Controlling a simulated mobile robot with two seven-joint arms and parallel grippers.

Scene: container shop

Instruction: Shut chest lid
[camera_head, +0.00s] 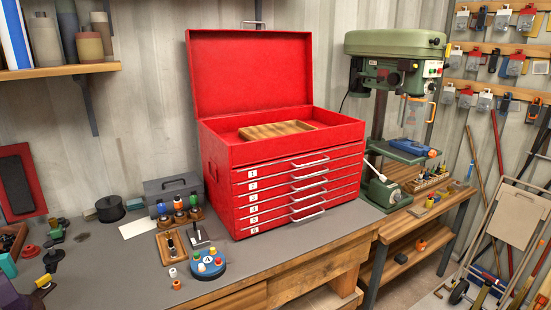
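A red tool chest (290,180) stands on the grey workbench near the middle of the head view. Its lid (250,72) stands open, raised upright at the back. The top compartment is uncovered, and a wooden tray (277,130) lies in it. Several numbered drawers with metal handles are on the chest's front, and they look closed. Neither of my grippers shows in this view.
A green drill press (397,75) stands right of the chest. Small holders, bottles and a blue round piece (208,265) sit on the bench (130,275) to the left. A grey box (173,190) is beside the chest. A shelf (60,72) is at upper left.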

